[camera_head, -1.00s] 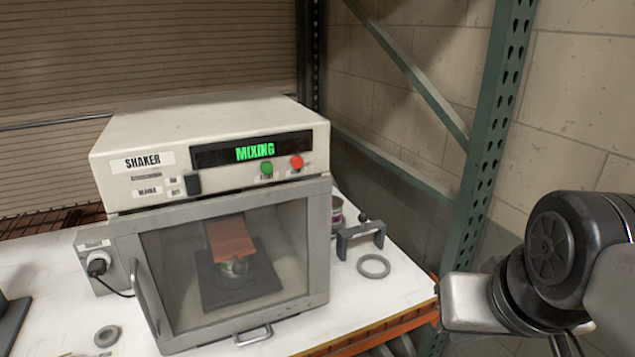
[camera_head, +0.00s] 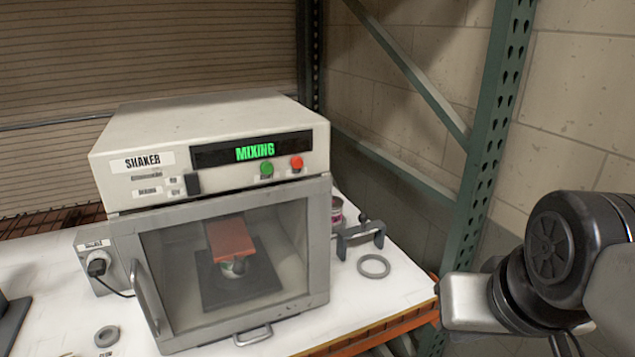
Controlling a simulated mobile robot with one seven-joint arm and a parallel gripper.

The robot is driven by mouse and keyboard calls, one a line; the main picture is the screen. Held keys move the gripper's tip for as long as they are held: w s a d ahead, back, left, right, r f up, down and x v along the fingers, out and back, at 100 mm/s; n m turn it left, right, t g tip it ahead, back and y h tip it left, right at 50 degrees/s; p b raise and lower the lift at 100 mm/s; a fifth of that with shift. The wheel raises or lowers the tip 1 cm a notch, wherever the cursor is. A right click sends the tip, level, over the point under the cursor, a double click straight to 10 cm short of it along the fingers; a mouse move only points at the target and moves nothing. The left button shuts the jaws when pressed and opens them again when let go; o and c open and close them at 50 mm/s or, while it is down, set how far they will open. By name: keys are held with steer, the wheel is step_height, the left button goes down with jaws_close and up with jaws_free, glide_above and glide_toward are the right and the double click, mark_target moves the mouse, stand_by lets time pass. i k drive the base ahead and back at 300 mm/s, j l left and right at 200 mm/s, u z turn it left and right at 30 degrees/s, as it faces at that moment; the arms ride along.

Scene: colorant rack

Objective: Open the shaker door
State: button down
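The shaker (camera_head: 215,150) is a cream box on a white bench, left of centre, with its display reading "MIXING" in green. Its shaker door (camera_head: 293,260), a grey frame around a clear pane, is shut. A vertical handle (camera_head: 146,298) is on the left side of the door. Through the pane I see an orange-red clamp plate (camera_head: 230,238) above a small can (camera_head: 233,267) on a dark base. My arm shows at the right edge, with a pale metal part at its lower left; my gripper's fingers are not clearly in view.
A green button (camera_head: 266,168) and a red button (camera_head: 297,162) are on the panel. A grey bracket (camera_head: 361,236), a ring (camera_head: 373,266) and a can stand right of the shaker. A plugged outlet box (camera_head: 95,263) is at left. A green rack post (camera_head: 487,150) rises at right.

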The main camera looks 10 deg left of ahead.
mark_target(126, 230)
steer(key=u, duration=1.3)
steer(key=i+j+u, duration=0.35)
steer(key=i+j, duration=0.1)
